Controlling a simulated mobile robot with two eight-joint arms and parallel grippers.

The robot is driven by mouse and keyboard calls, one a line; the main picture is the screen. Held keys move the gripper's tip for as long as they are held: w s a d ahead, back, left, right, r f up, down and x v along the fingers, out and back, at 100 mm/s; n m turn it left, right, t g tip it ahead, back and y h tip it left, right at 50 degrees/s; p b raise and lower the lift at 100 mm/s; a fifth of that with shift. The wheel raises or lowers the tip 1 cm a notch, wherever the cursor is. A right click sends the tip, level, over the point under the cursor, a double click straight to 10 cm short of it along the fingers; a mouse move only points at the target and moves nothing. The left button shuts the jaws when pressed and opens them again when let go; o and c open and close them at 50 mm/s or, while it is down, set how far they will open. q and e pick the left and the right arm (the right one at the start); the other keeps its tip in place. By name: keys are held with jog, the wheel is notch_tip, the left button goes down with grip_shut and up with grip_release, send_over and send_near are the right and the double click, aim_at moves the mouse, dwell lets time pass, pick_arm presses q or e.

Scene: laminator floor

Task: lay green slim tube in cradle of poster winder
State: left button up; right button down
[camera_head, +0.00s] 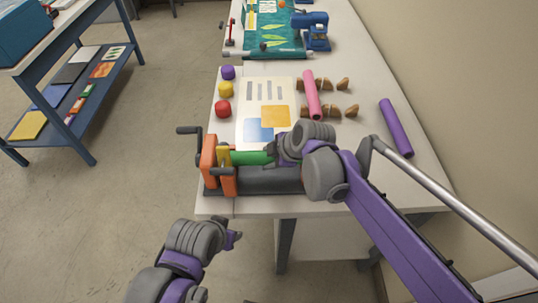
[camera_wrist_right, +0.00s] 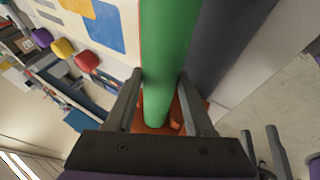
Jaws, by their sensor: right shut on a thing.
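The green slim tube (camera_head: 252,158) lies lengthwise along the poster winder, behind its dark grey roller (camera_head: 268,181). The winder has orange end plates (camera_head: 209,158) and a crank at its left end. My right gripper (camera_head: 283,152) is shut on the tube, and its own arm hides the tube's right end. In the right wrist view the green tube (camera_wrist_right: 165,60) passes between the two fingers (camera_wrist_right: 160,100), beside the dark roller (camera_wrist_right: 215,45). I cannot tell whether the tube rests in the cradle. My left gripper (camera_head: 234,239) is off the table's front edge, apart from everything; its jaw opening is unclear.
A poster sheet (camera_head: 253,107) lies behind the winder, with purple, yellow and red (camera_head: 223,109) lumps to its left. A pink tube (camera_head: 312,95) lies by wooden rests, and a purple tube (camera_head: 396,127) lies farther right. A blue press (camera_head: 314,31) stands at the back.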

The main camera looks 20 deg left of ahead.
jog(key=shift+c, duration=1)
grip_release()
jog(key=v, duration=1.1)
jog(key=shift+p, duration=0.4)
jog(key=s+d+f+m+h+p, duration=0.1)
jog(key=s+d+f+m+h, duration=0.2)
jog(key=s+d+m, duration=0.5)
jog(key=s+d+f+m+t+h+p, duration=0.1)
jog(key=s+d+f+m, duration=0.5)
jog(key=d+m, duration=0.8)
jog(key=s+d+h+p, duration=0.1)
jog(key=s+d+h, duration=0.1)
jog(key=d, duration=0.1)
jog(key=shift+s+f+t+p, duration=0.3)
